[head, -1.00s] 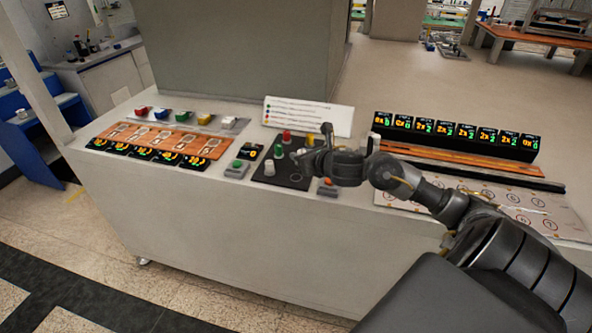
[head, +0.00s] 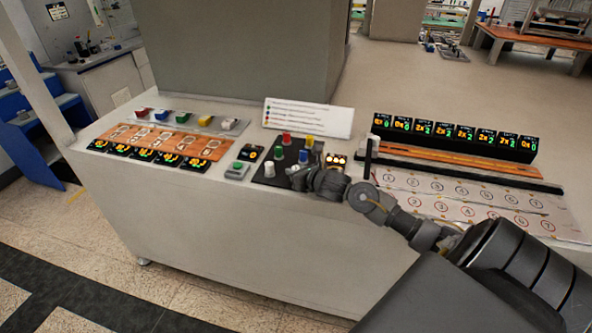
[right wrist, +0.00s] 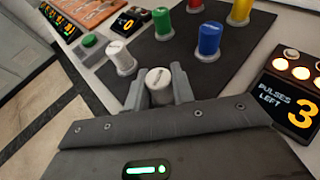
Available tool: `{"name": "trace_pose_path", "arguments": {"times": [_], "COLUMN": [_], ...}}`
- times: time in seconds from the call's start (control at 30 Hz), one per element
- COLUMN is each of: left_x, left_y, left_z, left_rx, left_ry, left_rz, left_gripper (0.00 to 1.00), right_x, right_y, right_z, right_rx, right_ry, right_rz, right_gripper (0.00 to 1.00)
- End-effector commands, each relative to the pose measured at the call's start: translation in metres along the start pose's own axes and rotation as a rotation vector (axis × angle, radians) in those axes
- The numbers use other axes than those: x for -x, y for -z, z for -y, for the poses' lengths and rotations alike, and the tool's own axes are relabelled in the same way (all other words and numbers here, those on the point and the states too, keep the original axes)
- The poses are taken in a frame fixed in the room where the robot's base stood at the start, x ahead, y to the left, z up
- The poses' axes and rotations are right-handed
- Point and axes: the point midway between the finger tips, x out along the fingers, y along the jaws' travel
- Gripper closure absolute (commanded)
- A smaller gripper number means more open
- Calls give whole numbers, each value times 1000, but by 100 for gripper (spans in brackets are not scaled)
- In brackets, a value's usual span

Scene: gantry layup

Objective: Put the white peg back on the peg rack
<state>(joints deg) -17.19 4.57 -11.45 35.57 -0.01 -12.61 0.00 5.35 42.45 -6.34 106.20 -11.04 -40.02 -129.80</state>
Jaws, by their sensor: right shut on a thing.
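My right gripper (head: 299,178) is low over the front right of a black board (head: 267,154). In the right wrist view, the right gripper (right wrist: 158,76) is shut on a white peg (right wrist: 158,86), with one finger on each side. I cannot tell whether this peg touches the board. A second white peg (right wrist: 120,57) stands to its left on the board. Green (right wrist: 162,24), blue (right wrist: 208,40), red (right wrist: 194,5) and yellow (right wrist: 239,12) pegs stand beyond. A strip with coloured pieces (head: 195,119) lies at the back left; I cannot tell which is the peg rack. My left gripper is not in view.
A "pulses left" display (right wrist: 284,103) reading 3 stands right of the board. A green button box (head: 237,169) is to the left. A white sign (head: 308,117) stands behind. Numbered sheets (head: 450,198) and a row of displays (head: 455,137) are at right.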

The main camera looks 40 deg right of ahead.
Motion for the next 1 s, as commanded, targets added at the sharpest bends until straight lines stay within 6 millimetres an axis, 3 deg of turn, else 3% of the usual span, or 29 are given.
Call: {"name": "trace_pose_path", "arguments": {"times": [0.2,0.23,0.37,0.77,1.0], "left_x": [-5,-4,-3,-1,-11], "left_y": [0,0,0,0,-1], "left_z": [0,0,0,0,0], "left_rx": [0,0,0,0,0], "left_ry": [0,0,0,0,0], "left_rz": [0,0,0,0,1], "left_gripper": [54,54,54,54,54], "right_x": [-2,-1,-1,4,49], "right_y": [4,2,2,0,3], "right_z": [0,0,0,0,1], "right_rx": [0,0,0,1,5], "right_ry": [0,0,0,0,-1], "right_rz": [1,0,0,0,0], "right_gripper": [98,72,55,54,54]}}
